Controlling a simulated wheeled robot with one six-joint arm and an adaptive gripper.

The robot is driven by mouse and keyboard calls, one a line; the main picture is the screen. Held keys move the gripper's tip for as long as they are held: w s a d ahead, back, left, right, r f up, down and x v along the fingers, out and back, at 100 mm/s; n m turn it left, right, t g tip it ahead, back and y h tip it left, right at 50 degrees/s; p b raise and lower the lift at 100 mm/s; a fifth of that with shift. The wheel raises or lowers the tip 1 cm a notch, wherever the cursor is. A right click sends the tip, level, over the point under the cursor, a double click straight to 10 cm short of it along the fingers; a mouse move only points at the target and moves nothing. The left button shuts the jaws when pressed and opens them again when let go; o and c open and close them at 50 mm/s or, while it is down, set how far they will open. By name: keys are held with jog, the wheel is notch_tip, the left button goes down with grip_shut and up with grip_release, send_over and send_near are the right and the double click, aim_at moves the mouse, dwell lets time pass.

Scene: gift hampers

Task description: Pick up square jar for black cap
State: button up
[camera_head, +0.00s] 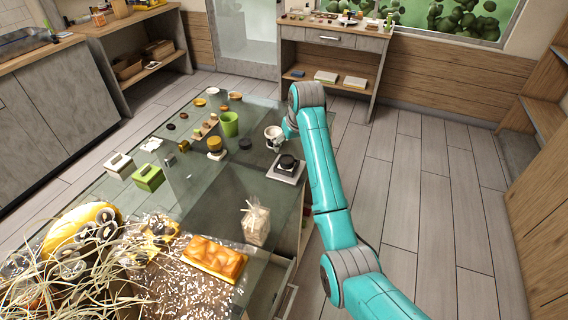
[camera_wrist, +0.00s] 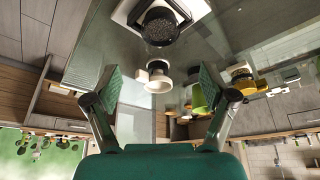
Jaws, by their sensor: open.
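My gripper (camera_head: 276,146) is open and empty, above the far right part of the glass table, beside a white cup (camera_head: 272,131). In the wrist view my gripper's two fingers (camera_wrist: 158,92) are spread wide, with the white cup (camera_wrist: 158,83) between and beyond them. A small dark and gold squarish piece (camera_head: 183,146) at the table's left may be the square jar; it is too small to tell. A black disc (camera_head: 245,143), perhaps a black cap, lies left of my gripper. A smaller dark disc (camera_head: 170,127) lies further left.
A scale (camera_head: 285,175) with a black round object (camera_head: 288,161) stands just in front of my gripper. A green cup (camera_head: 229,123) and a yellow-topped jar (camera_head: 215,145) stand left. White and green tissue boxes (camera_head: 148,178), a wrapped bag (camera_head: 255,225) and shredded filling are nearer.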

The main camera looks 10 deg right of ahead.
aim_at(288, 160)
jog(key=x, duration=0.7)
jog(key=shift+s+f, duration=0.3)
jog(key=shift+f, duration=0.1)
jog(key=shift+w+f, duration=0.2)
jog(key=shift+f, duration=0.25)
jog(key=c, duration=1.4)
